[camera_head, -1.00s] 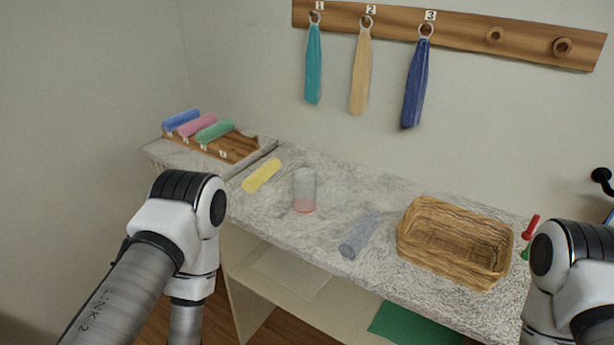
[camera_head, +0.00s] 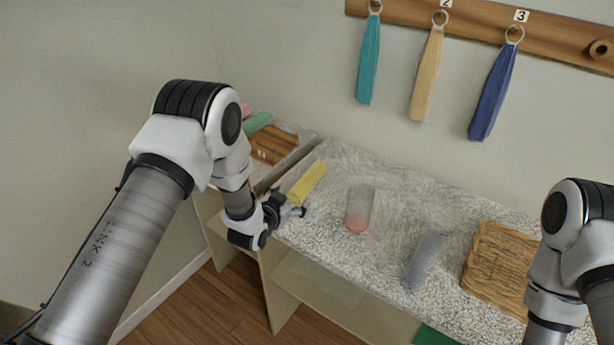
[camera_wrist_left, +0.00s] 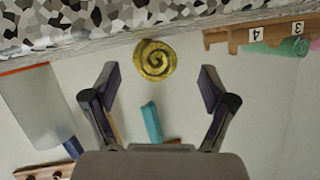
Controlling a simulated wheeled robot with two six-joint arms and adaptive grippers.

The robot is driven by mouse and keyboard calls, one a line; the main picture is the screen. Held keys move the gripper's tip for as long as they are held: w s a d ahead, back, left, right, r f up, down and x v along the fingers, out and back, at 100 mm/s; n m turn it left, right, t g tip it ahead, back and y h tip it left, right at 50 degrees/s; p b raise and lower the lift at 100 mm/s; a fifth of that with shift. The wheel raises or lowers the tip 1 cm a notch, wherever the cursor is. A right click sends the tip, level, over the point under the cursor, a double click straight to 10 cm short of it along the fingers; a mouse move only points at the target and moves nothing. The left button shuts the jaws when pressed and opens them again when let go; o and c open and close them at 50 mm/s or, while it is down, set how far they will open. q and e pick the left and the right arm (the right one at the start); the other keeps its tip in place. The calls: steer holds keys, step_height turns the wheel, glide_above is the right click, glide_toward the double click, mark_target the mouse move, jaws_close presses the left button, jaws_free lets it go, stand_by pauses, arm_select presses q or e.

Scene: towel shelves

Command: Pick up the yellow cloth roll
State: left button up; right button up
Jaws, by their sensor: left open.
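The yellow cloth roll (camera_head: 307,183) lies on the speckled countertop (camera_head: 330,245), near its left end. In the left wrist view the roll (camera_wrist_left: 155,60) shows its spiral end, centred ahead between the fingers and apart from them. My left gripper (camera_head: 297,204) is at the counter's front left edge, just short of the roll. It also shows in the left wrist view (camera_wrist_left: 154,82), open and empty, with one finger on each side. My right arm stands at the right of the head view; its gripper is out of the frame.
A clear cup with a reddish base (camera_head: 360,208) stands right of the roll. A grey roll (camera_head: 423,261) and a wicker basket (camera_head: 497,265) are farther right. A wooden rack (camera_head: 275,145) with coloured rolls is at the left, partly hidden by my arm. Towels hang on the wall.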

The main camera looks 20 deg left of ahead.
mark_target(294, 197)
arm_select(q)
steer(key=shift+x, duration=1.15)
steer(key=shift+w+d+f, duration=0.2)
steer(key=shift+w+d, duration=0.1)
steer(key=shift+w, duration=0.05)
steer(key=shift+s+a+r, duration=0.1)
steer(key=shift+s+r, duration=0.1)
steer(key=shift+s, duration=0.05)
steer(key=c, duration=1.3)
steer(key=shift+o, duration=0.2)
steer(key=shift+w, duration=0.1)
arm_select(e)
steer(key=shift+d+r, duration=0.15)
steer(key=shift+r, duration=0.15)
arm_select(q)
steer(key=shift+f, duration=0.1)
